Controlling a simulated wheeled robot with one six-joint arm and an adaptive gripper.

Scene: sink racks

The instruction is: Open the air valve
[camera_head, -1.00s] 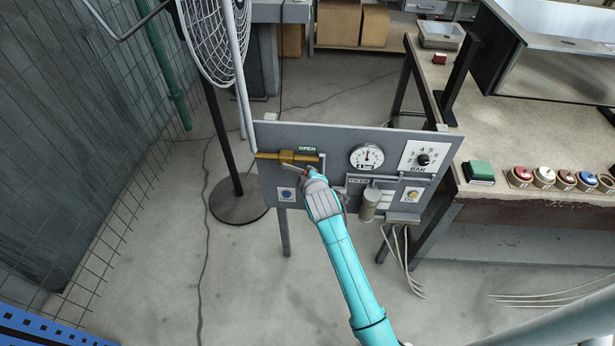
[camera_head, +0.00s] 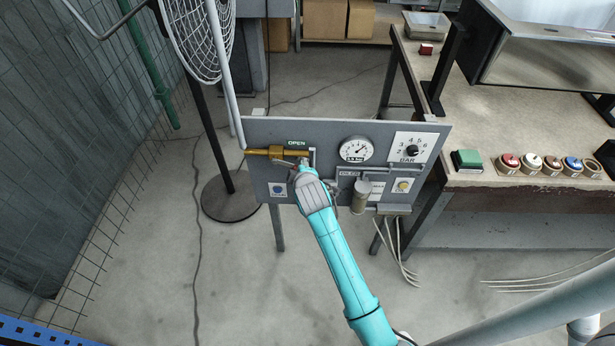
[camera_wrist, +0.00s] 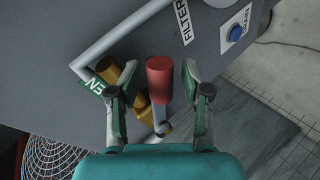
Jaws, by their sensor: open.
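The brass air valve (camera_head: 276,151) sits at the upper left of a grey panel, beside a green OPEN label (camera_head: 297,143). In the wrist view the brass valve body (camera_wrist: 137,84) lies partly behind the lever and a finger. The valve's red handle (camera_wrist: 160,78) is on a grey lever that runs down to the valve. My gripper (camera_wrist: 161,75) is open, with one finger on each side of the red handle and visible gaps at both sides. In the head view my gripper (camera_head: 302,165) is at the panel just below the valve's right end and hides the handle.
The panel (camera_head: 262,132) also carries a round gauge (camera_head: 356,149), a BAR dial (camera_head: 411,150), a filter cylinder (camera_head: 361,196) and a blue DRAIN button (camera_wrist: 235,33). A fan (camera_head: 198,35) stands close on the left. A workbench (camera_head: 510,130) with several buttons is on the right.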

